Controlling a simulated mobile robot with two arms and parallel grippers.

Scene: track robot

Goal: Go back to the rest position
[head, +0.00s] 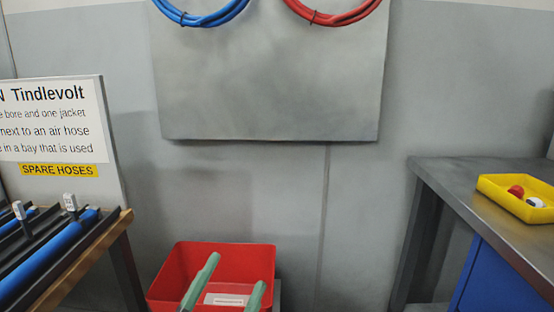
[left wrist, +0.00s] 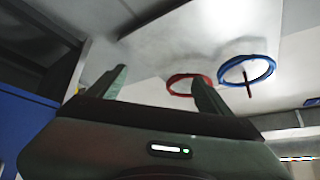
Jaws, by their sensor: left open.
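My left gripper (head: 236,271) shows at the bottom of the head view as two greenish fingers spread apart, with nothing between them. They overlap the red bin (head: 225,256) in the picture; I cannot tell how far apart in depth they are. In the left wrist view the same gripper (left wrist: 158,76) has its two dark fingers apart and empty, pointing toward the wall panel with the hoses. My right gripper is in neither view.
A rack of blue hoses (head: 45,268) stands at the left under a sign (head: 50,120). A metal bench (head: 450,180) at the right bears a yellow tray (head: 494,191) with red and white items. Blue (head: 200,20) and red (head: 333,20) hose coils hang on the wall panel (head: 270,90).

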